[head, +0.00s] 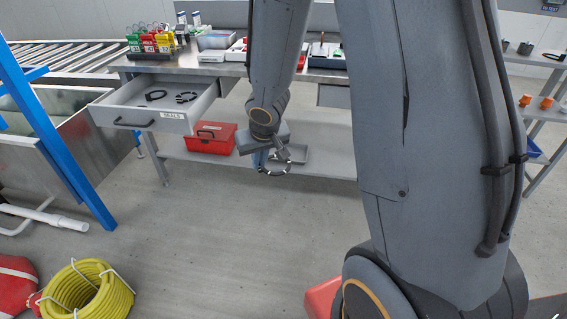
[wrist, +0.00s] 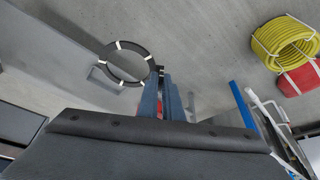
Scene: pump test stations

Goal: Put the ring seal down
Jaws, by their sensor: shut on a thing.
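My gripper (head: 262,158) is shut on a ring seal (head: 288,165), a dark ring with white bands. The jaws grip the ring at one edge, and the rest of it sticks out beyond them. In the wrist view the ring seal (wrist: 109,52) shows at the fingertips (wrist: 160,78), in the air with floor and a grey surface behind it. In the head view my gripper is in front of the bench, right of the open drawer. The drawer (head: 174,123), labelled SEALS, holds two dark rings (head: 156,95) (head: 187,97).
A blue frame post (head: 60,140) stands at left. A coiled yellow hose (head: 88,290) lies on the floor. The middle floor is clear.

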